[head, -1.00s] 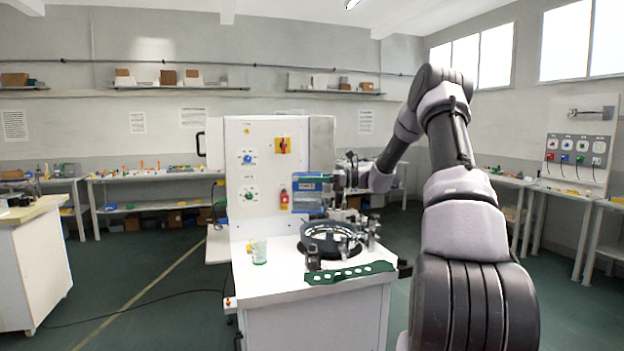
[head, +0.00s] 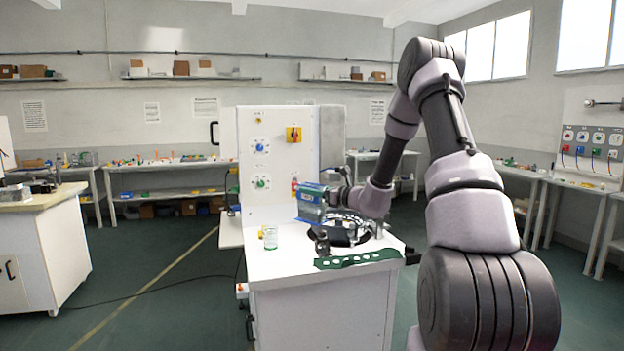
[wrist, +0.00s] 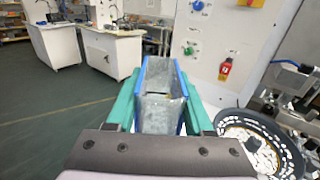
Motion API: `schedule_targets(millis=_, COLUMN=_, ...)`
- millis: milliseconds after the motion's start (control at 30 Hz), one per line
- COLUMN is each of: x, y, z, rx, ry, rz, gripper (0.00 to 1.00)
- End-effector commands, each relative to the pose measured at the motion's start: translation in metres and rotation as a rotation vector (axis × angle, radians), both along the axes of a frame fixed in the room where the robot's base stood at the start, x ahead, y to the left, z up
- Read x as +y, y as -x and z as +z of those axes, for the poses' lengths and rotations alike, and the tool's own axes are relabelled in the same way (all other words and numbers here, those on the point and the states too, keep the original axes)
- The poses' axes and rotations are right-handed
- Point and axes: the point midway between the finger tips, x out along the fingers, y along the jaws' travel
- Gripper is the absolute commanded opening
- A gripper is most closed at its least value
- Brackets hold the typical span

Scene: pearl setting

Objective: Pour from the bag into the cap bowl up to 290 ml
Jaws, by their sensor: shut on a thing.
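The bag (head: 311,207) is grey with blue edges, and in the wrist view (wrist: 161,112) its upper end faces the camera. My gripper (wrist: 162,92) is shut on it, with one green finger on each side. In the head view the bag is tilted and held above the bench, left of the cap bowl (head: 345,239). The cap bowl is dark and round, and in the wrist view (wrist: 287,142) it lies at lower right with pale pieces inside. The fill level is unreadable, and no falling stream shows.
A clear greenish cup (head: 270,238) stands on the bench top (head: 283,270), left of the bowl. A green perforated plate (head: 358,260) lies along the front edge. A white control panel (head: 265,150) rises behind the bag. Metal fixtures stand close beside the bowl.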

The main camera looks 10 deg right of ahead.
Motion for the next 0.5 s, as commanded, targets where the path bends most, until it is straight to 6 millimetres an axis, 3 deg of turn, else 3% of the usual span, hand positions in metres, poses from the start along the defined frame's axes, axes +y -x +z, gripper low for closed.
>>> schedule_targets(millis=300, x=-0.019, y=0.033, z=-0.091, rx=0.015, ry=-0.008, rz=-0.372, gripper=0.00)
schedule_targets(millis=500, x=-0.033, y=0.056, z=-0.130, rx=0.008, ry=-0.006, rz=-0.542, gripper=0.00)
